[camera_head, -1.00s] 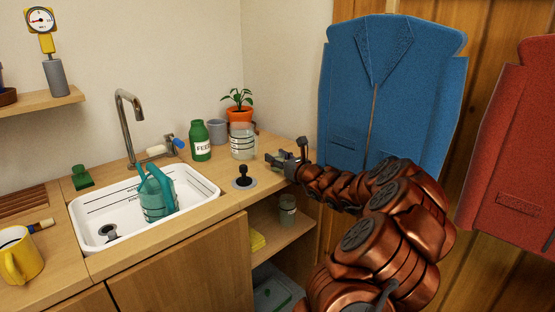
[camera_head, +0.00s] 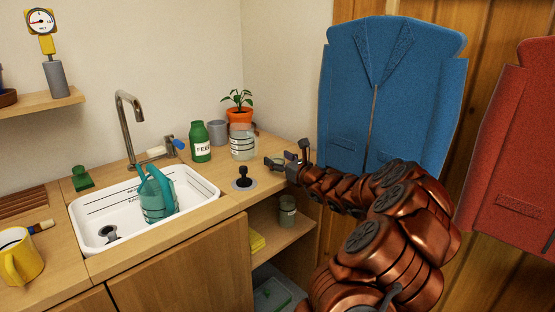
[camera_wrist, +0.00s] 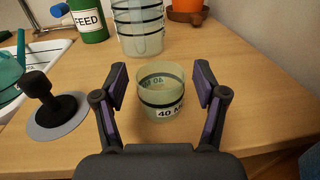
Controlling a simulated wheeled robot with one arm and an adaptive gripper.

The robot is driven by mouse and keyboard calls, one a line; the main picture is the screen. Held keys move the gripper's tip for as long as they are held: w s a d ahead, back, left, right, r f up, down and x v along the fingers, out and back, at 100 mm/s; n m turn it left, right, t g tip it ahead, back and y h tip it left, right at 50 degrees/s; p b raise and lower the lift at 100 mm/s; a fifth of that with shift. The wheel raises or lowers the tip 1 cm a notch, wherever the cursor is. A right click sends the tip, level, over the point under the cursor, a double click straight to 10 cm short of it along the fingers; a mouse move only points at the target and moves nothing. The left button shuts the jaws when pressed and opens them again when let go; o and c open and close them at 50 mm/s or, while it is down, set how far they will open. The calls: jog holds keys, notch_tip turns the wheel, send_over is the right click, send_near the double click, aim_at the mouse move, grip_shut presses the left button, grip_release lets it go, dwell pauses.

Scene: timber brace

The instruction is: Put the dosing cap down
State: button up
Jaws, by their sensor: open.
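The dosing cap (camera_wrist: 162,100) is a small translucent greenish cup with dark rings and a "40" label. It stands upright on the wooden counter (camera_wrist: 250,115) in the wrist view. My gripper (camera_wrist: 161,80) is open, with one finger on each side of the cap and a visible gap on both sides. In the head view my gripper (camera_head: 283,161) is low over the right end of the counter, and its fingers partly hide the cap.
A black-knobbed plunger on a grey disc (camera_wrist: 48,105) stands left of the cap. Behind are a clear ringed jar (camera_head: 242,145), a green FEED bottle (camera_head: 200,142) and a potted plant (camera_head: 239,113). The sink (camera_head: 95,215) holds a teal watering can (camera_head: 158,196).

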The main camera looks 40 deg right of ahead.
jog(key=s+a+p, duration=0.1)
jog(key=s, duration=1)
jog(key=shift+a, duration=0.15)
jog(key=shift+s, duration=0.1)
